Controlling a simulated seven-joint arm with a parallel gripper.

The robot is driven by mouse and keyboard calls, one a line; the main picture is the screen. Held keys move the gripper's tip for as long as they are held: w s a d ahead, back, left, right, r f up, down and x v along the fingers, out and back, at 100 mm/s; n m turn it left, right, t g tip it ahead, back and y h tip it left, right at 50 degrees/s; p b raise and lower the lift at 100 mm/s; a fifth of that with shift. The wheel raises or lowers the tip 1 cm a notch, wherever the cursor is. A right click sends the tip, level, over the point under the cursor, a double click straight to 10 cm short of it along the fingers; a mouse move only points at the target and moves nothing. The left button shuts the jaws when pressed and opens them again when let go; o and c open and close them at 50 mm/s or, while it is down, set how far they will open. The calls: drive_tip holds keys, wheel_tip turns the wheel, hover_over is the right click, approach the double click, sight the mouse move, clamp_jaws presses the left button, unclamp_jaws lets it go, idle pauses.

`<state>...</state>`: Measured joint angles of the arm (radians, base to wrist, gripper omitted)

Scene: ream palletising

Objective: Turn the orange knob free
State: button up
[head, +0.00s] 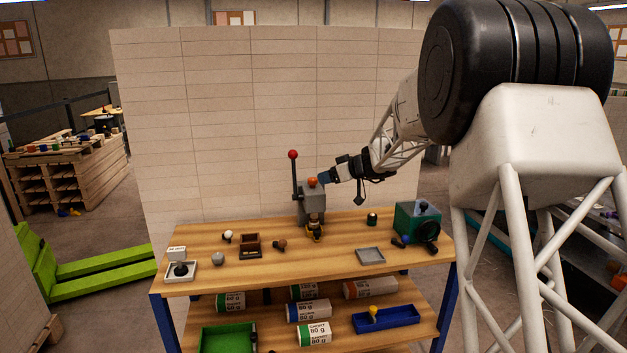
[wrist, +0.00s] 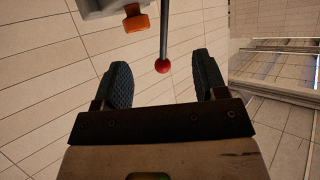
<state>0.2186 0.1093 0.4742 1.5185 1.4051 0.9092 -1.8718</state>
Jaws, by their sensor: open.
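The orange knob (head: 312,182) sits on top of a grey press-like machine (head: 311,205) at the back of the wooden bench. In the wrist view the orange knob (wrist: 136,20) shows at the top, left of a grey lever with a red ball (wrist: 162,66). The red ball (head: 293,154) stands above and left of the knob in the head view. My gripper (head: 325,178) is just right of the knob in the head view. In the wrist view my gripper (wrist: 165,72) has its two dark ridged fingers apart, with nothing held. The knob lies beyond the fingertips, apart from them.
The wooden bench (head: 210,262) carries a green machine (head: 417,222) at right, a grey tray (head: 370,256), a small brown box (head: 250,245) and several small knobs. A tiled wall (head: 220,120) stands behind. The lower shelf holds paper reams and bins.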

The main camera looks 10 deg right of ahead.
sight(313, 179)
drive_tip(key=w, duration=0.1)
drive_tip(key=w+d+f, duration=0.1)
drive_tip(key=shift+w+d+t, duration=0.2)
drive_tip(key=shift+w+t, duration=0.15)
drive_tip(key=shift+t, duration=0.05)
drive_tip(key=shift+x, duration=3.85)
drive_tip(key=shift+c, duration=0.5)
drive_tip(key=c, duration=0.8)
drive_tip(key=shift+a, duration=0.1)
drive_tip(key=shift+c, duration=0.2)
